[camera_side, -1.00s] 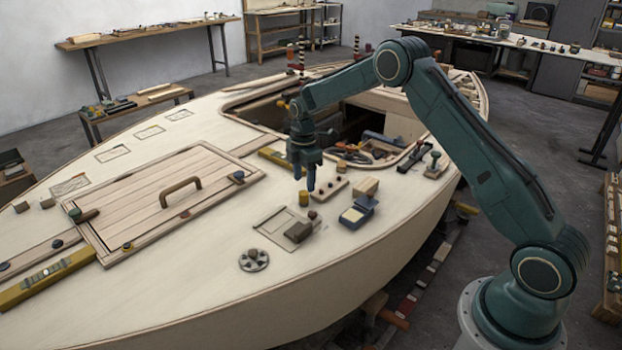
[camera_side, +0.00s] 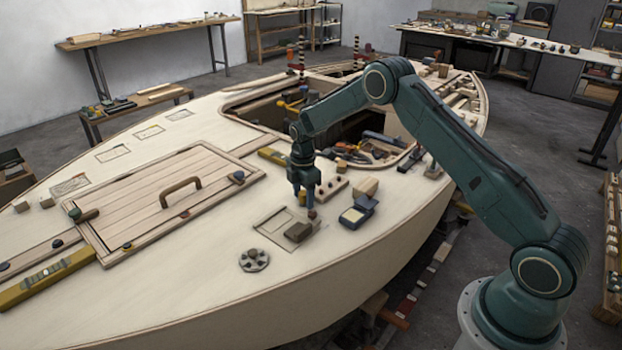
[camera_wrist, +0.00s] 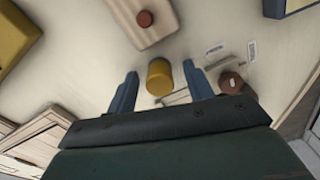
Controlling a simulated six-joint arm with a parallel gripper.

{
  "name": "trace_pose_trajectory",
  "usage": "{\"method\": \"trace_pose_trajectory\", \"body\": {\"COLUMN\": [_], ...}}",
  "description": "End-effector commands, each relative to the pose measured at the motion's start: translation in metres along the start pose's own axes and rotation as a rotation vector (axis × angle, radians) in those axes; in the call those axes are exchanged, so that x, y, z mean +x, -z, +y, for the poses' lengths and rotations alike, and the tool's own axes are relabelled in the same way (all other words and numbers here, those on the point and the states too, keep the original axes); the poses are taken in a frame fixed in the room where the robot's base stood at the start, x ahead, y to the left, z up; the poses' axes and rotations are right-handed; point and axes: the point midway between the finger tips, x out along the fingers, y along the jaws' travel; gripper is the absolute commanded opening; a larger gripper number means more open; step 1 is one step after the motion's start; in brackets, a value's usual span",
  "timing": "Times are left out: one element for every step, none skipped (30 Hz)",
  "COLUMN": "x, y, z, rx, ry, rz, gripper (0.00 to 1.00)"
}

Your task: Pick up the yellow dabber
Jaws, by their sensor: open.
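The yellow dabber (camera_wrist: 159,78) is a short yellow cylinder on the pale plywood deck. In the wrist view it stands between the two blue fingers of my gripper (camera_wrist: 158,90), with a gap on each side. In the side view my gripper (camera_side: 306,200) is low over the deck, its fingers pointing down. There the dabber (camera_side: 302,198) is mostly hidden behind the fingers, with only a bit of yellow showing.
A small brown knob (camera_wrist: 231,84) sits close to the right finger. A blue box with a cream top (camera_side: 353,215) and a dark brown block (camera_side: 298,232) are nearby. A grey disc (camera_side: 253,260) lies in front.

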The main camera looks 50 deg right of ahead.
Motion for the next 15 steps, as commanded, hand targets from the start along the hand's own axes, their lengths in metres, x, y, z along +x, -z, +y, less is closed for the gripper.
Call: {"method": "trace_pose_trajectory", "body": {"x": [0.0014, 0.0016, 0.0017, 0.0016, 0.0015, 0.0015, 0.0015, 0.0014, 0.0014, 0.0013, 0.0013, 0.0013, 0.0013, 0.0012, 0.0012], "y": [0.0, 0.0, 0.0, 0.0, 0.0, 0.0, 0.0, 0.0, 0.0, 0.0, 0.0, 0.0, 0.0, 0.0, 0.0], "z": [0.0, 0.0001, 0.0001, 0.0001, 0.0001, 0.0001, 0.0001, 0.0001, 0.0001, 0.0001, 0.0001, 0.0001, 0.0001, 0.0001, 0.0001], "rx": [0.0, 0.0, 0.0, 0.0, 0.0, 0.0, 0.0, 0.0, 0.0, 0.0, 0.0, 0.0, 0.0, 0.0, 0.0], "ry": [0.0, 0.0, 0.0, 0.0, 0.0, 0.0, 0.0, 0.0, 0.0, 0.0, 0.0, 0.0, 0.0, 0.0, 0.0], "rz": [0.0, 0.0, 0.0, 0.0, 0.0, 0.0, 0.0, 0.0, 0.0, 0.0, 0.0, 0.0, 0.0, 0.0, 0.0], "gripper": [0.52, 0.52, 0.52, 0.52, 0.52, 0.52, 0.52, 0.52, 0.52, 0.52, 0.52, 0.52, 0.52, 0.52, 0.52]}}
